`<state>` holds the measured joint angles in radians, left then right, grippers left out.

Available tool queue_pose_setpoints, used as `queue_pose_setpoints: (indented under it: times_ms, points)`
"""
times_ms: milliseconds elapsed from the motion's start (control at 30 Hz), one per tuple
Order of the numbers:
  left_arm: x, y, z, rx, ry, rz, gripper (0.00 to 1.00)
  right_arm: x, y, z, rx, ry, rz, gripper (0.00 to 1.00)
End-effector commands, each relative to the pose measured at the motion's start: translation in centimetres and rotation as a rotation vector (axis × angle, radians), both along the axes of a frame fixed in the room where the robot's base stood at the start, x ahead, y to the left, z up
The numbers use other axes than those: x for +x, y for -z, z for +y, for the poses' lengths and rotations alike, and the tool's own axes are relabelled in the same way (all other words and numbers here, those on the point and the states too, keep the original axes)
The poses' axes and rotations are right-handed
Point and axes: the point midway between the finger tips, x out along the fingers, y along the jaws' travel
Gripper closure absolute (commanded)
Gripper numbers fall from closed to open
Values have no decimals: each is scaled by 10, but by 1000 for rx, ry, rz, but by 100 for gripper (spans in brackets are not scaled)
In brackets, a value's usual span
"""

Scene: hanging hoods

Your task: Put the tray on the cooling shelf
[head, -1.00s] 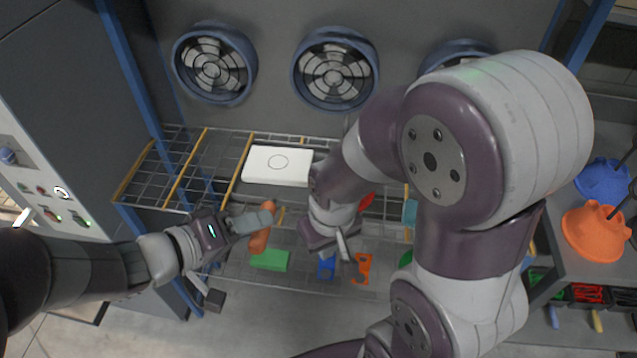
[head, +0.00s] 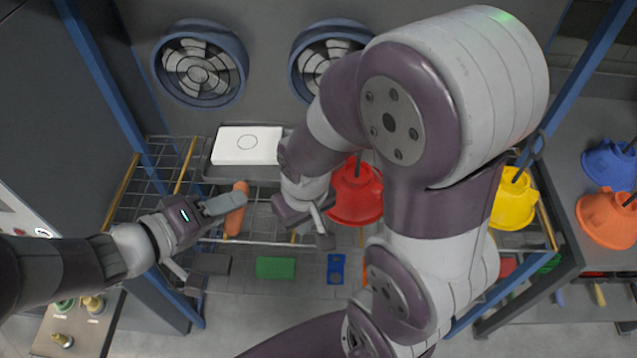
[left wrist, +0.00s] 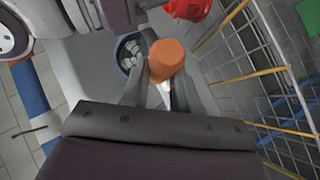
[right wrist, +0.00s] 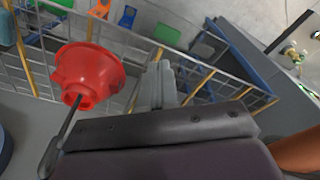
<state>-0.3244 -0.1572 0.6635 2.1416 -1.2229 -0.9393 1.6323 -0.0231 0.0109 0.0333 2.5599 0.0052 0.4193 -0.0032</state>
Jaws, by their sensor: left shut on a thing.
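My left gripper (head: 230,206) is shut on an orange-brown cylinder (head: 236,213), held in front of the tray; the cylinder also shows between the fingers in the left wrist view (left wrist: 166,58). My right gripper (head: 323,218) is to the right of the tray's front corner, its fingers together and empty in the right wrist view (right wrist: 160,85). My right arm hides part of the tray's right side.
A red hood (head: 355,198) is close beside my right gripper, and a yellow hood (head: 513,205) is farther right. Coloured items such as a green block (head: 275,267) lie on the lower level. Blue (head: 610,165) and orange (head: 607,217) hoods rest on the right counter.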

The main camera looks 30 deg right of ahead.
Motion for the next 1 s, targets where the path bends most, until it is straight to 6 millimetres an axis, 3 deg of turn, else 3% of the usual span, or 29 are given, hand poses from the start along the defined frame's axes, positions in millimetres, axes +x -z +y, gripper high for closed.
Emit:
queue_pose_setpoints:
  times_ms: [367,767,1000]
  points:
    - [0,35,0,-3,1,-4,100,0,36,0,0,0,0,100]
    - [0,98,0,-3,1,-4,100,0,99,0,0,0,0,100]
    - [3,101,-2,-3,0,-3,100,0,101,0,0,0,0,100]
